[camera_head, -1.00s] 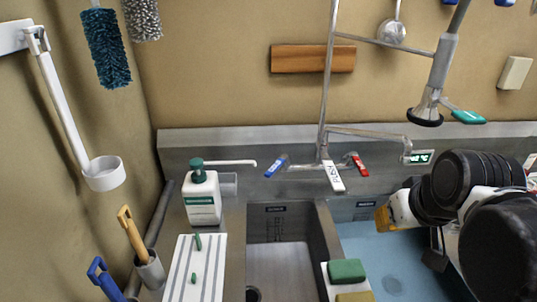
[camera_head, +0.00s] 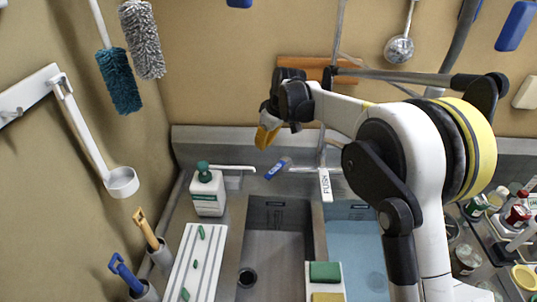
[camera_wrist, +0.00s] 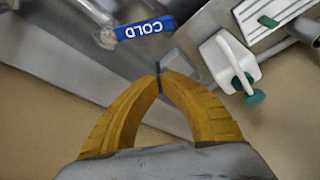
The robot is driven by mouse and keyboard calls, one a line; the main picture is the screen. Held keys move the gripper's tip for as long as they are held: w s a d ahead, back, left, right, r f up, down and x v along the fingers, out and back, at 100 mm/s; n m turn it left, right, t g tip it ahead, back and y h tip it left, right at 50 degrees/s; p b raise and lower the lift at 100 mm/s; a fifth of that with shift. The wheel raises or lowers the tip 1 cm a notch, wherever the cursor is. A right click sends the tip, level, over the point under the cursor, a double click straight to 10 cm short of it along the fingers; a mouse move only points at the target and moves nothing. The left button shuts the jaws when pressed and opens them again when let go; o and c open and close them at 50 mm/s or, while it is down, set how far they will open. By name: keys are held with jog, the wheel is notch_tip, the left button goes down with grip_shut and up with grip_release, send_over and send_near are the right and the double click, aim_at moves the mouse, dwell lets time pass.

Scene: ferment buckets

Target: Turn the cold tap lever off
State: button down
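The cold tap lever (camera_head: 276,170) is a short blue handle on the back ledge of the sink, left of the upright pipe. In the wrist view the blue lever (camera_wrist: 145,29) shows its COLD label upside down, beside a metal tap body (camera_wrist: 106,38). My gripper (camera_head: 262,140) is above and slightly left of the lever in the head view. In the wrist view the yellow fingers (camera_wrist: 158,76) meet at their tips with nothing between them, and a gap separates them from the lever. The red lever is hidden behind my arm in the head view.
A white PUSH handle (camera_head: 326,185) hangs right of the blue lever. A soap bottle (camera_head: 207,192) with a green pump stands to the left, near a spout (camera_head: 235,168). The empty sink basin (camera_head: 272,250) lies below. Jars (camera_head: 467,258) crowd the right side.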

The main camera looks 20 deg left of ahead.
aim_at(277, 168)
notch_tip(277, 168, down, 9)
jog(key=b, duration=0.2)
jog(key=shift+s+d+f, duration=0.15)
jog(key=shift+d, duration=0.2)
dwell(0.5)
jog(key=shift+s+d+n, duration=0.2)
jog(key=shift+d+n, duration=0.05)
jog(key=shift+n, duration=0.05)
